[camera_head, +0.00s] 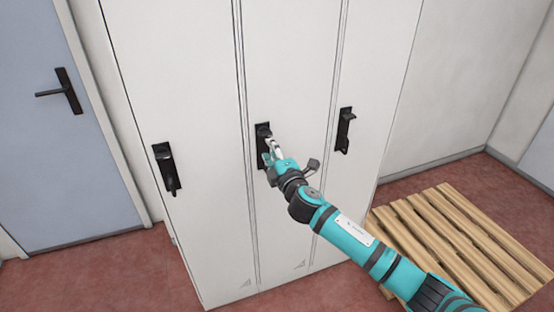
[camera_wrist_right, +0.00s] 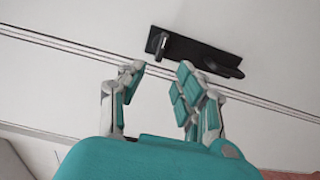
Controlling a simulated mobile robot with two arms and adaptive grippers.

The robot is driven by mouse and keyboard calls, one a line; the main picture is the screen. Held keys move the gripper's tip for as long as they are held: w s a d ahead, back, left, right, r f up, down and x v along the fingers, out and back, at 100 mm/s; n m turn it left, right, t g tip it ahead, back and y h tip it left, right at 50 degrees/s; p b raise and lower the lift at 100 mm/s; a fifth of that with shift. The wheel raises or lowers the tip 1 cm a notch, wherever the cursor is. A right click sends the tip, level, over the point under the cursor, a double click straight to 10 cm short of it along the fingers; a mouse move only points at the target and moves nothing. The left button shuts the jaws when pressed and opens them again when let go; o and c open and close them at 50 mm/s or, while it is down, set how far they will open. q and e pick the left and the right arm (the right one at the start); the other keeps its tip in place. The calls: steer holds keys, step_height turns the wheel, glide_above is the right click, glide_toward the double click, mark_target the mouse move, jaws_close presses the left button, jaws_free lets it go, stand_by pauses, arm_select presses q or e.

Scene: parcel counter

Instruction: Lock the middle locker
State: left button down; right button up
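The middle locker (camera_head: 285,70) is a tall white door, and it looks closed. Its black lock handle (camera_head: 262,131) is mounted upright on the door, partly hidden by my right gripper (camera_head: 271,146). In the right wrist view, the black handle (camera_wrist_right: 200,54) lies just beyond the fingertips, with a small raised piece near its left end. My right gripper (camera_wrist_right: 160,72) is open, with a clear gap between its two fingers and nothing in it. I cannot tell whether a fingertip touches the handle. My left gripper is not in view.
The left locker has a black handle (camera_head: 167,168), and the right locker has another (camera_head: 345,130). A wooden pallet (camera_head: 455,240) lies on the red floor at the right. A blue-grey door (camera_head: 60,150) is at the far left.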

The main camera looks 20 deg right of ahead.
steer(key=s, duration=0.4)
steer(key=shift+s+d, duration=0.1)
steer(key=shift+s, duration=0.05)
steer(key=s+d+f+m+g+h, duration=0.1)
steer(key=s+d+f+m+g, duration=0.15)
steer(key=f, duration=0.95)
steer(key=s+d+f+m+g, duration=0.1)
steer(key=s+f+m+g, duration=0.15)
steer(key=f, duration=0.95)
steer(key=s+d+f+m+g, duration=0.1)
steer(key=s+f+m+g, duration=0.1)
steer(key=s+f, duration=0.45)
steer(key=s+d+f+m+g, duration=0.15)
steer(key=s+f, duration=0.25)
steer(key=f, duration=0.6)
steer(key=s+a+f+m+g, duration=0.1)
steer(key=s+f+m+g, duration=0.1)
steer(key=s+f, duration=0.65)
steer(key=s+f+m+g, duration=0.25)
steer(key=s+f, duration=0.35)
steer(key=s, duration=0.6)
steer(key=s+a+f+m+g, duration=0.1)
steer(key=s+f+g, duration=0.1)
steer(key=s, duration=0.9)
steer(key=s+a+f+m+g, duration=0.2)
steer(key=s+f, duration=0.2)
steer(key=s, duration=0.7)
steer(key=shift+s+a+f, duration=0.2)
steer(key=shift+f, duration=0.2)
